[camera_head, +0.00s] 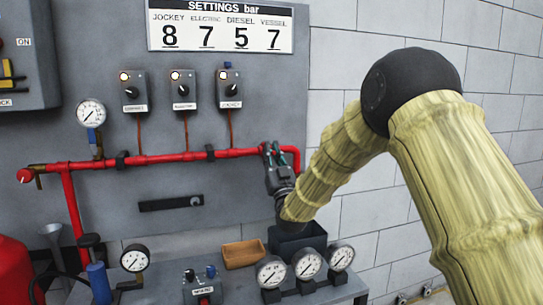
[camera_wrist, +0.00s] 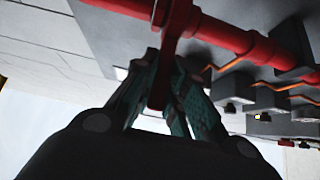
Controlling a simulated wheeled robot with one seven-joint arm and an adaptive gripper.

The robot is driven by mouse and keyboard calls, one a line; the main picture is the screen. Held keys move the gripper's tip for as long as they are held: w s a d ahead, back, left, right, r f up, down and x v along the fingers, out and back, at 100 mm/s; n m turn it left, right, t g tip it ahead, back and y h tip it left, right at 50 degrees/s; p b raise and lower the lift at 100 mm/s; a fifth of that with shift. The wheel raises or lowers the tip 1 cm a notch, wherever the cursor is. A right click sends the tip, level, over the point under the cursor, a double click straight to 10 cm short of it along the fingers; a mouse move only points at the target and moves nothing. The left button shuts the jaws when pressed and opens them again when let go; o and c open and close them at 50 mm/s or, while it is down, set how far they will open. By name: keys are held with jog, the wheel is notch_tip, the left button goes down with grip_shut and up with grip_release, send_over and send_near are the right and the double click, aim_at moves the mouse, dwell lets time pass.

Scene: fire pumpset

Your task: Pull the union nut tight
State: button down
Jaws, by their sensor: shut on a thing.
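The red pipe (camera_head: 190,157) runs level along the grey panel and bends down at its right end. In the wrist view, a thicker red collar (camera_wrist: 176,17) sits on the pipe (camera_wrist: 235,37); it looks like the union nut. A narrow red bar (camera_wrist: 160,88) reaches from the collar in between my fingers. My gripper (camera_head: 269,149) is at the right end of the pipe, with its teal fingers closed around the bar; it also shows in the wrist view (camera_wrist: 162,98). In the head view my fingers hide the collar and bar. I cannot tell how tight the nut is.
Three switch boxes (camera_head: 183,90) hang above the pipe, and a gauge (camera_head: 90,113) stands on its left part. Below are an open dark bin (camera_head: 297,238), a tan tray (camera_head: 241,254) and several gauges (camera_head: 307,264). The block wall (camera_head: 492,60) is at right.

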jog(key=shift+f, duration=0.2)
jog(key=c, duration=1.4)
grip_release()
jog(key=shift+d, duration=0.1)
jog(key=shift+c, duration=0.2)
jog(key=shift+r, duration=0.1)
jog(key=shift+s, duration=0.1)
jog(key=s+d+f, duration=0.1)
jog(key=s+d, duration=0.1)
jog(key=s, duration=0.5)
jog(key=s+d+f, duration=0.2)
jog(key=s, duration=0.6)
jog(key=shift+d, duration=0.4)
jog(key=shift+d+f, duration=0.1)
